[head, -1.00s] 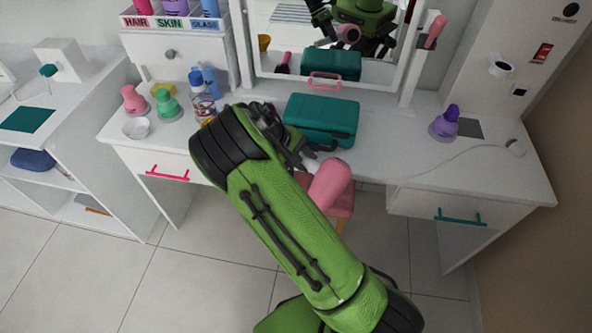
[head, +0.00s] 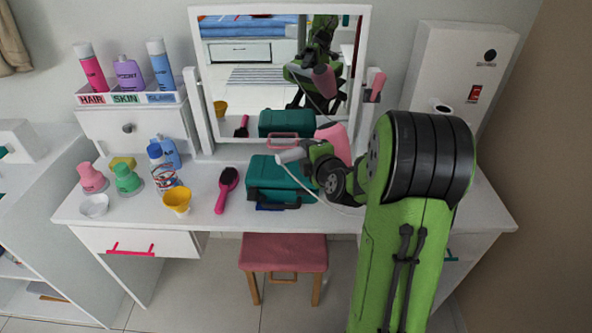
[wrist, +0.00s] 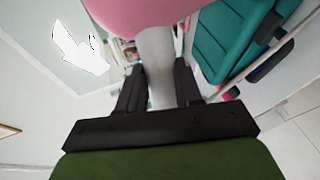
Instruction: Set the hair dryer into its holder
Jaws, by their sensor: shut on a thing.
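The hair dryer (head: 337,141) has a pink body and a pale handle with a white cord. My gripper (head: 306,152) is shut on the handle and holds the dryer above the teal case, in front of the mirror. In the wrist view the pale handle (wrist: 156,62) runs between the two black fingers, with the pink body beyond them. A white unit (head: 462,65) at the back right bears a round ring (head: 442,107) with a dark opening. I cannot tell for certain that this is the holder. The dryer and ring are apart.
The teal case (head: 275,180) stands on the vanity (head: 480,205). The mirror (head: 280,75) is close behind the dryer. A pink-topped item (head: 375,82) hangs at its right post. My arm hides much of the right side.

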